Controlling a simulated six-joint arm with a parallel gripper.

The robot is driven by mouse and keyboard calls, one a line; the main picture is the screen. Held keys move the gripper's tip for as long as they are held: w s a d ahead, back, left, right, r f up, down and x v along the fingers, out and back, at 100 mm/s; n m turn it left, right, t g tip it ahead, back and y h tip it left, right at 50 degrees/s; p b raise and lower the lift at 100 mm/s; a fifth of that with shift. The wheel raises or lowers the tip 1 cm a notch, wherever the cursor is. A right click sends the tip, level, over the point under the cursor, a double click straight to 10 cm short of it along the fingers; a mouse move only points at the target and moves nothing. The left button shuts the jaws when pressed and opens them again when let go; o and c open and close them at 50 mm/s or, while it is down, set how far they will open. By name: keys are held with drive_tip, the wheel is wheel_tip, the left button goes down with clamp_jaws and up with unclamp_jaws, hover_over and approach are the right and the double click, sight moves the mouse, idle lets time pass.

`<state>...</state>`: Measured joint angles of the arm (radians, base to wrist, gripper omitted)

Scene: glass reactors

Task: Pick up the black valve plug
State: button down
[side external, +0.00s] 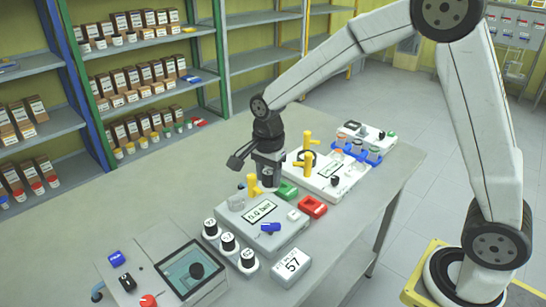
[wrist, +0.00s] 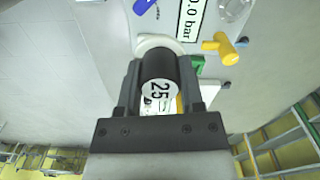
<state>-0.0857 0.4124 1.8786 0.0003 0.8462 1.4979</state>
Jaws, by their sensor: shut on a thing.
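In the wrist view a black cylinder with a white face marked "25" (wrist: 158,72), which looks like the black valve plug, sits between the two fingers of my gripper (wrist: 160,82). The fingers are closed on its sides. Its far end is against or just in front of a white round fitting (wrist: 160,42) on the device; I cannot tell whether they touch. In the side view my gripper (side external: 268,178) points down at the back edge of the grey device with the "bar" display (side external: 262,212). The plug is hidden there by the gripper.
A yellow valve (side external: 254,186) stands close to my gripper. Green (side external: 287,190) and red (side external: 313,206) blocks lie to its right. The table is clear at left.

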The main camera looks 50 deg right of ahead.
drive_tip(key=shift+s+r, duration=0.4)
drive_tip(key=shift+s, duration=0.45)
drive_tip(key=shift+d, duration=0.1)
drive_tip(key=shift+w+d+f, duration=0.2)
drive_tip(key=shift+w+d, duration=0.05)
drive_tip(key=shift+w, duration=0.15)
drive_tip(key=w+d+f, duration=0.4)
drive_tip(key=w+d, duration=0.1)
drive_tip(key=d, duration=0.2)
drive_tip(key=w+d+f, duration=0.4)
drive_tip(key=w+d, duration=0.1)
drive_tip(key=d, duration=0.3)
drive_tip(key=shift+w, duration=0.25)
drive_tip(key=shift+d+f, duration=0.1)
drive_tip(key=shift+f, duration=0.1)
drive_tip(key=shift+f, duration=1.9)
